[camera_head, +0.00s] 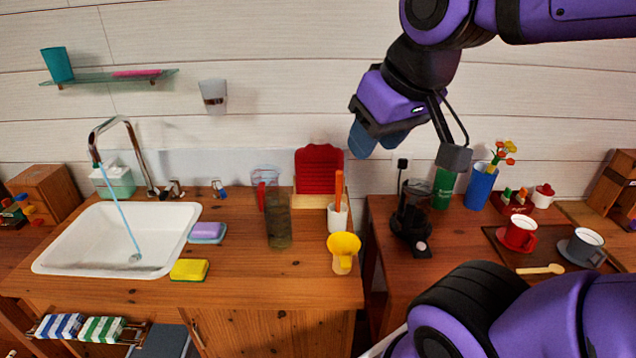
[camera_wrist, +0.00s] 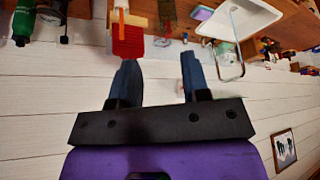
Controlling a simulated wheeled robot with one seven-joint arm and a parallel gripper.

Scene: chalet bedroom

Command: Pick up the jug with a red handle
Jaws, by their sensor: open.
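The clear jug with a red handle (camera_head: 265,178) stands upright at the back of the wooden counter, right of the sink. Its red handle shows low on its left side. A tall dark glass vessel (camera_head: 279,226) stands in front and hides part of it. My gripper (camera_head: 378,142) is open and empty, in the air above and to the right of the jug, apart from it. In the wrist view the picture is upside down; my open fingers (camera_wrist: 158,66) frame white wall, and the jug (camera_wrist: 163,41) is small, blurred and partly hidden beyond them.
A red board (camera_head: 319,170) and a white cup with an orange-handled tool (camera_head: 338,218) stand right of the jug. A yellow scoop (camera_head: 343,246) is in front. The sink (camera_head: 125,238) is left. A coffee maker (camera_head: 411,215) stands on the right counter.

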